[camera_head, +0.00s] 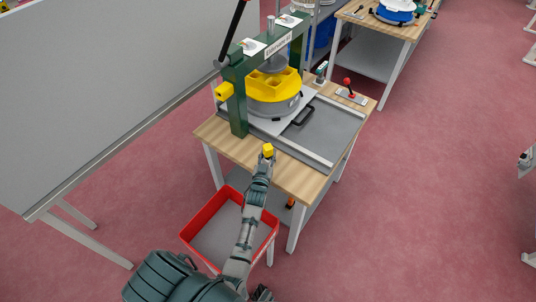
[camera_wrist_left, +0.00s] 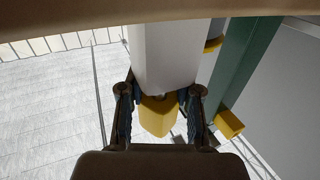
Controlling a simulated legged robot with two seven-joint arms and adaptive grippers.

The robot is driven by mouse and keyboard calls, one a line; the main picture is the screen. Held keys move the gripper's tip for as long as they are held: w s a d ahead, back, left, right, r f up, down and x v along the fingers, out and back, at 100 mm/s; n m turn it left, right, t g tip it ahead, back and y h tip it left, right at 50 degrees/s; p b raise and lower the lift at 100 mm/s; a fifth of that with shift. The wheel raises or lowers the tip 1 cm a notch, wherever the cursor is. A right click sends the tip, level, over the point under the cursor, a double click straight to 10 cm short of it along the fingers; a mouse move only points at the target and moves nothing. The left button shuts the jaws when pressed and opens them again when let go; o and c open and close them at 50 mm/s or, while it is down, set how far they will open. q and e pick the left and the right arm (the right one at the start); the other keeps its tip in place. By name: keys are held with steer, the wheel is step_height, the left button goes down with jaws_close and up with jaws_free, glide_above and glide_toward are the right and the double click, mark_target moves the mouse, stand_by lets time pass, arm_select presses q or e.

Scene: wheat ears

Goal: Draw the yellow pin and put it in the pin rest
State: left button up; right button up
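A small yellow block-like knob (camera_head: 268,149), which I take to be the yellow pin, is at the near table edge, at the end of a pale bar. In the left wrist view the yellow pin (camera_wrist_left: 158,116) shows below the end of the pale bar (camera_wrist_left: 166,48). My left gripper (camera_head: 266,157) is at the pin. In the wrist view its two fingers (camera_wrist_left: 160,106) stand apart on either side of the yellow piece, with narrow gaps visible. The pin's shaft is hidden. I cannot make out the pin rest. My right gripper is not seen.
A green press frame (camera_head: 237,95) stands on the wooden table (camera_head: 226,142), with a yellow block (camera_head: 223,91) on its left post. A yellow-topped round die (camera_head: 275,92) sits under it. A red bin (camera_head: 196,223) is below, and a red-knobbed lever (camera_head: 348,86) at the right.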

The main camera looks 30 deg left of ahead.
arm_select(q)
steer(key=shift+d+f, duration=0.15)
steer(key=shift+f, duration=0.2)
steer(key=shift+s, duration=0.15)
steer(key=v, duration=1.1)
steer(key=shift+s+r, duration=0.2)
steer(key=shift+s, duration=0.1)
